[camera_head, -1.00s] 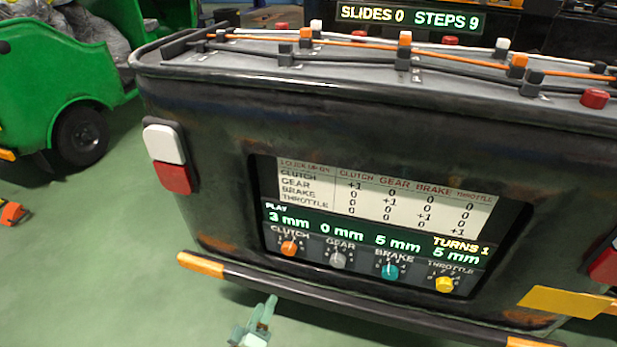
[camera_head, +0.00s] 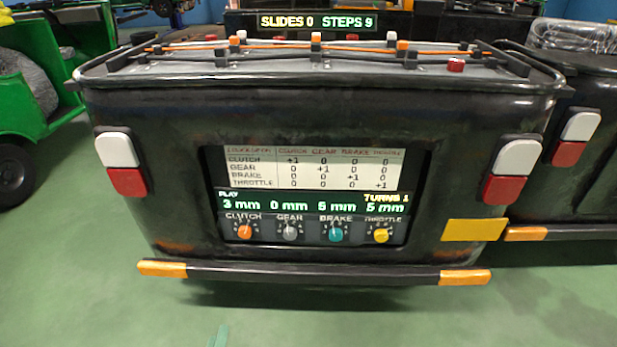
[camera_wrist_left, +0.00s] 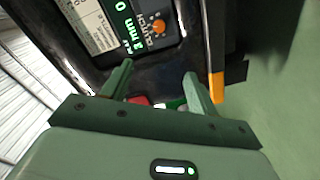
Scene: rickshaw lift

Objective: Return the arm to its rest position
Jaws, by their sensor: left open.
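My left gripper (camera_head: 220,337) shows only as a small pale green tip at the bottom edge of the head view. It is below and in front of the black vehicle's bumper. In the left wrist view my left gripper (camera_wrist_left: 157,80) is open, its two green fingers spread apart with nothing held between them. The orange clutch knob (camera_wrist_left: 158,26) and part of the panel are beyond the fingers. The rest of my left arm is out of the head view. My right gripper is in neither view.
The black vehicle's rear (camera_head: 180,220) carries a panel with clutch, gear, brake and throttle knobs. Its bumper (camera_head: 310,271) has orange ends. A green vehicle (camera_head: 30,95) stands at left, another black one at right. Green floor in front is clear.

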